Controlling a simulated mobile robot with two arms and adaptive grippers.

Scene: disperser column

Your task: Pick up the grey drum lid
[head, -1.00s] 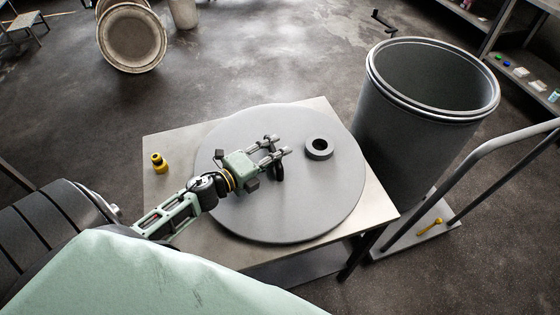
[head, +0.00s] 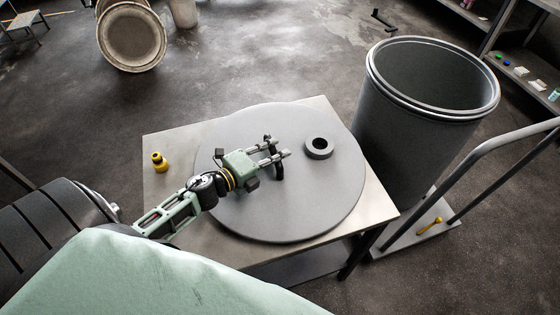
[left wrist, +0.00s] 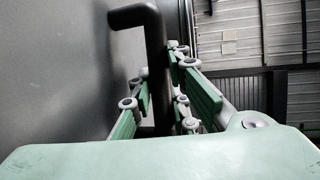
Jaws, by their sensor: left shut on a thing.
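The grey drum lid (head: 250,215) is a large round disc lying flat on a table. A dark bar handle stands at its middle, and a dark ring opening (head: 319,148) sits toward its right side. My left gripper (head: 274,154) is at the handle, its fingers shut around it. In the left wrist view the dark handle (left wrist: 155,70) passes between the green fingers, and the lid (left wrist: 55,70) fills the left side. The lid appears to rest on the table. My right gripper is not in view.
The pale table (head: 160,205) holds the lid and a small yellow fitting (head: 159,162) at its left edge. An open grey drum (head: 410,140) stands right of the table on a trolley with a rail (head: 500,140). Shelves stand at upper right.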

